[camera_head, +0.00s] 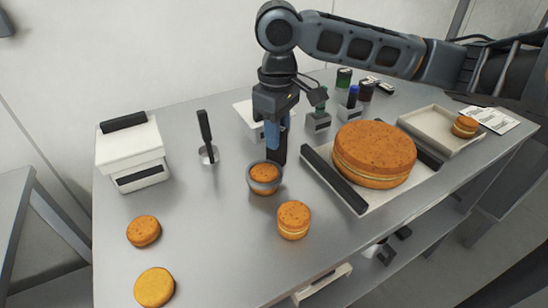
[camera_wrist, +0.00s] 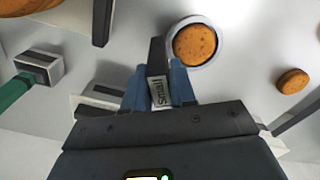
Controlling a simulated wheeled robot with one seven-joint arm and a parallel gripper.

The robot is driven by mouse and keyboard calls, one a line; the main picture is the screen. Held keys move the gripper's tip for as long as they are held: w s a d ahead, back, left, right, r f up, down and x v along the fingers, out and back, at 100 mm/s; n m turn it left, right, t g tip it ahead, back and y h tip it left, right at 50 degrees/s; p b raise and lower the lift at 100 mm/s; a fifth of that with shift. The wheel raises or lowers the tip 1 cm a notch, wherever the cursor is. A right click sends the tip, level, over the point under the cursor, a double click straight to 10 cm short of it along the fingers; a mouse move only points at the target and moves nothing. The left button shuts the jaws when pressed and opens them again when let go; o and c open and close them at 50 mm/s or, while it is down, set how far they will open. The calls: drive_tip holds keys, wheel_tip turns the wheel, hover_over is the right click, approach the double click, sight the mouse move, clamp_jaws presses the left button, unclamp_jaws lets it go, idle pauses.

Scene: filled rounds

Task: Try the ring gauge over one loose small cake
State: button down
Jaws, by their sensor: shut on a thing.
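The ring gauge is a grey ring (camera_head: 250,181) with a black handle (camera_head: 278,153) marked "small" in the wrist view (camera_wrist: 159,92). My gripper (camera_head: 274,138) has its blue fingers shut on the handle, which stands upright between them. The ring sits around a small orange-brown cake (camera_head: 265,173), whose top shows inside it. In the wrist view, the ring (camera_wrist: 168,38) encircles this cake (camera_wrist: 194,44) with a narrow gap on at least one side. Other loose small cakes stand nearby: a layered one (camera_head: 294,219), and two at left (camera_head: 143,231) and (camera_head: 154,287).
A large layered cake (camera_head: 375,150) sits on a board with dark bars, right of my gripper. A tray (camera_head: 425,124) with one small cake (camera_head: 466,126) is farther right. A white box (camera_head: 131,155) and an upright black-handled tool (camera_head: 206,137) stand left. The front middle is clear.

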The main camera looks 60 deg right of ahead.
drive_tip(key=shift+r+p, duration=2.9)
drive_tip(key=shift+r, duration=0.45)
